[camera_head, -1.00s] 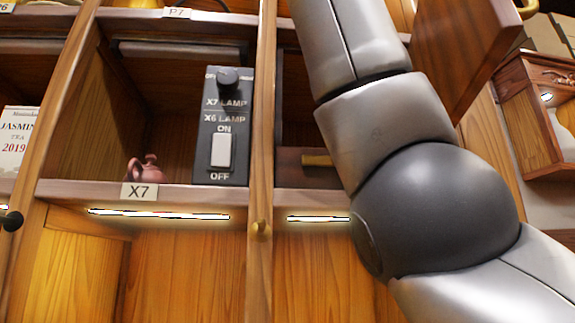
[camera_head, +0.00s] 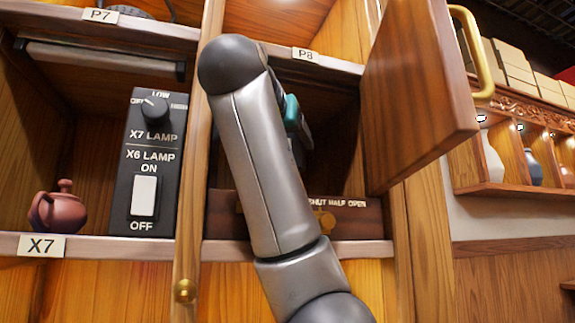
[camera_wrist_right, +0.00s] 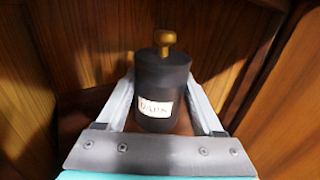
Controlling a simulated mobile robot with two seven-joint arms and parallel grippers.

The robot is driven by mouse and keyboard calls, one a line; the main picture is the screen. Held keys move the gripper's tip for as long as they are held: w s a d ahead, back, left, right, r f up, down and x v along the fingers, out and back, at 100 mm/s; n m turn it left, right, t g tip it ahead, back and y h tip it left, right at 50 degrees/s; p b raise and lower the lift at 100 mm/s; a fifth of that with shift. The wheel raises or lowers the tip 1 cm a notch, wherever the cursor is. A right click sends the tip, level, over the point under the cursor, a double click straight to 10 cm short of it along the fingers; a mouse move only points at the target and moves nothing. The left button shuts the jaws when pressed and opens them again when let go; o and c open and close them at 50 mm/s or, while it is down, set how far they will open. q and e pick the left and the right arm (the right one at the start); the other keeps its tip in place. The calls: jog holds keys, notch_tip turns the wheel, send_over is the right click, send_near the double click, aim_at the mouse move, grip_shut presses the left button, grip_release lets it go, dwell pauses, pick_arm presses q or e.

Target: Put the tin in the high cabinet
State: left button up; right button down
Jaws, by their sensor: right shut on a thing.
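The tin (camera_wrist_right: 163,88) is dark and cylindrical, with a gold knob on its lid and a white label, partly blurred, that seems to read DARK. In the right wrist view my right gripper (camera_wrist_right: 163,112) has a finger on each side of it and is shut on it. The tin looks upright, between wooden walls. In the head view my right arm reaches into the open cabinet (camera_head: 338,130) beneath the P8 label. Only part of the gripper (camera_head: 297,118) shows there, behind my forearm, and I cannot make out the tin. My left gripper is out of view.
The cabinet door (camera_head: 420,95), with a brass handle (camera_head: 472,50), stands open at the right. A panel (camera_head: 348,215) marked SHUT, HALF, OPEN lies below the opening. At the left are a lamp switch box (camera_head: 150,165) and a clay teapot (camera_head: 58,212).

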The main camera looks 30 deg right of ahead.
jog(key=shift+f, duration=1.8)
jog(key=shift+w+d+f, duration=0.1)
jog(key=shift+w+f, duration=0.05)
jog(key=shift+f, duration=0.4)
jog(key=shift+f, duration=0.25)
jog(key=shift+c, duration=0.2)
grip_release()
jog(key=shift+r, duration=0.15)
